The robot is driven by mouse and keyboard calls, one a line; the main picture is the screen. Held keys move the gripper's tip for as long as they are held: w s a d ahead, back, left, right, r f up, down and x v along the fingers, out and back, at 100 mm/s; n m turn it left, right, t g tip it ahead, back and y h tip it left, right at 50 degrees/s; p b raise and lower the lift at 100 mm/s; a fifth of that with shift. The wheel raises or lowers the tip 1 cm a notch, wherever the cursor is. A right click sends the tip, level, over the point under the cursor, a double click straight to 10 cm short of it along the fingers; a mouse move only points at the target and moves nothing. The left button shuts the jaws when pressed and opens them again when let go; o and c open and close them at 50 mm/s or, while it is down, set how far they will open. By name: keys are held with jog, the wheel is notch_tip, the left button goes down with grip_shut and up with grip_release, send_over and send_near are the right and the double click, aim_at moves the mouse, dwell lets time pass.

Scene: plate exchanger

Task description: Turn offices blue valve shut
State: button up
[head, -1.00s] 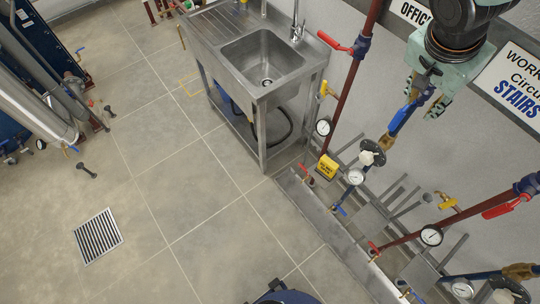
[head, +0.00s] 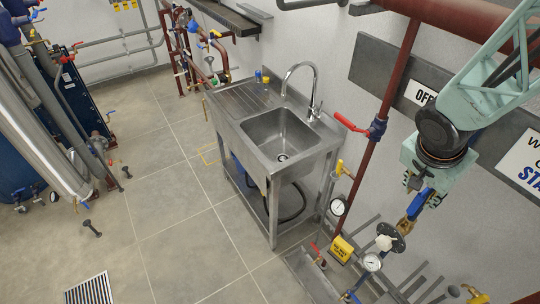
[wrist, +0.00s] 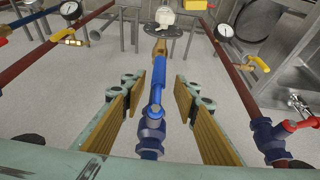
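The blue valve lever (wrist: 158,80) shows in the middle of the wrist view, on a blue valve body (wrist: 150,140). The lever looks in line with its pipe. My gripper (wrist: 158,92) is open, with one yellow-padded finger on each side of the lever and a visible gap on both sides. In the head view the blue lever (head: 416,205) shows just below my gripper (head: 424,184), which partly covers the valve. The offices sign (head: 420,95) on the wall is partly hidden by my arm.
A red-handled valve (head: 350,122) sits on the red pipe to the left; it shows at right in the wrist view (wrist: 303,125). Gauges (head: 372,262) and a round black fitting (head: 390,237) are below. A steel sink (head: 275,135) stands left, with open floor beyond.

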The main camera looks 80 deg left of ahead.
aim_at(419, 197)
jog(key=shift+b+x, duration=0.5)
jog(key=shift+x, duration=1.75)
jog(key=shift+s, duration=0.1)
grip_shut()
